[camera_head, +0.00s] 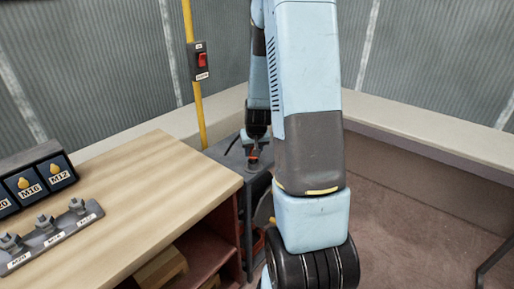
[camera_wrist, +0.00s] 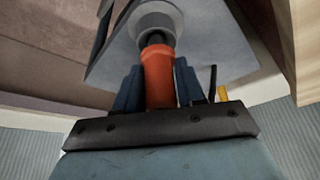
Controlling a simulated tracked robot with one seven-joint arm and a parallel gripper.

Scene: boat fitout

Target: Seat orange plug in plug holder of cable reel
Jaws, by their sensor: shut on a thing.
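The orange plug (camera_wrist: 158,80) stands between the two blue fingers of my gripper (camera_wrist: 156,88) in the wrist view. The fingers are shut on it. Its dark front end points at a round grey socket-like collar (camera_wrist: 170,18), which looks like the plug holder. The dark end overlaps the collar in this view; I cannot tell how deep it sits. In the head view my gripper is small and partly hidden by my arm, over a grey stand (camera_head: 228,158), with a speck of orange below it. The cable reel is mostly hidden behind my arm.
A wooden workbench (camera_head: 150,190) stands at the left, close to the grey stand. It carries a labelled bin block (camera_head: 40,180) and a rack of fittings (camera_head: 50,235). A yellow pole (camera_head: 190,70) with a red switch (camera_head: 201,60) rises behind. Floor at the right is clear.

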